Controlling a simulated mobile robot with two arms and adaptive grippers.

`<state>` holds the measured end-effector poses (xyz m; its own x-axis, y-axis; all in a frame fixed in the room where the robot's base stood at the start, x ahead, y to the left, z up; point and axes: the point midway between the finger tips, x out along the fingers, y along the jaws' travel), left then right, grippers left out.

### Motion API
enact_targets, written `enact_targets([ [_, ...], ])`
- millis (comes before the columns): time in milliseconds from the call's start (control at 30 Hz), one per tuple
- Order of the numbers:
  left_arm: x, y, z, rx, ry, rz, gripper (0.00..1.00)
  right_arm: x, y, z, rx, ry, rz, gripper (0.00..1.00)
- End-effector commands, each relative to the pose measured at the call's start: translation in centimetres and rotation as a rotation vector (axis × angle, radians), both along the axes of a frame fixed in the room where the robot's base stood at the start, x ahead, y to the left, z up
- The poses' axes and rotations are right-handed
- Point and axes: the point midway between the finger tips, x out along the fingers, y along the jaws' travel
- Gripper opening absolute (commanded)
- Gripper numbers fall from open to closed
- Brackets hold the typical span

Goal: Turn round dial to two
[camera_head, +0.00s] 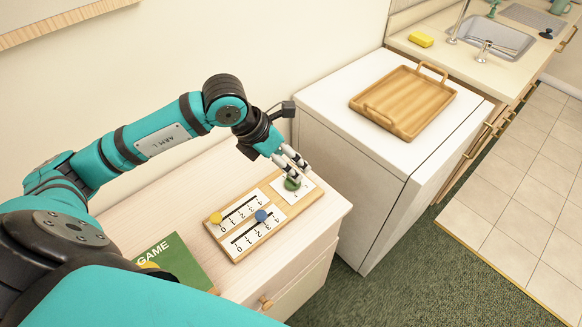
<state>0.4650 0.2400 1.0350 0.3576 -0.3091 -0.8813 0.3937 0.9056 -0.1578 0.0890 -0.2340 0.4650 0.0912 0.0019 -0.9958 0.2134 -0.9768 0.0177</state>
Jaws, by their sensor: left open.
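A wooden board (238,254) lies on the pale cabinet top. It carries two number scales with a yellow slider knob (216,218) and a blue slider knob (261,215). At its far right end is a white plate (306,194) with a green round dial (292,185). My left gripper (293,168) is open, pointing down at the dial with its fingertips at or just above it. I cannot tell whether they touch it. The fingers partly cover the dial, and its setting cannot be read. My right gripper is not in view.
A green game box (172,258) lies on the cabinet (318,214) near its front edge. A white appliance (345,150) stands to the right with a wooden tray (418,98) on top. Beyond is a counter with a sink (495,38) and a yellow sponge (421,39).

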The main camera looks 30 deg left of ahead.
Motion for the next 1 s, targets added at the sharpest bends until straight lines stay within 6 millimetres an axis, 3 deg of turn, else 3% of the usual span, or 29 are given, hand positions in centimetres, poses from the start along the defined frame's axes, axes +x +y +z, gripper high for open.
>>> enact_targets([
  [33, 0.2, 1.9, 0.1, 0.074, 0.004, 0.028, 0.67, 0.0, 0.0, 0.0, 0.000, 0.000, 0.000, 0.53],
  [100, 0.4, 3.7, 0.1, 0.141, 0.010, 0.056, 0.67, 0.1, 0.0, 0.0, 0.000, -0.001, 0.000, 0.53],
  [200, 0.5, 4.6, -0.2, 0.176, 0.017, 0.071, 0.67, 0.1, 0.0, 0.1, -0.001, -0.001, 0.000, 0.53],
  [367, 1.1, 4.3, -2.0, 0.174, 0.020, 0.070, 0.67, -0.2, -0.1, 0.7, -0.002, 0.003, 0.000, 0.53],
  [1000, 5.8, 2.5, -14.1, 0.172, 0.019, 0.069, 0.67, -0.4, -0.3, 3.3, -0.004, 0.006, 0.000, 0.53],
])
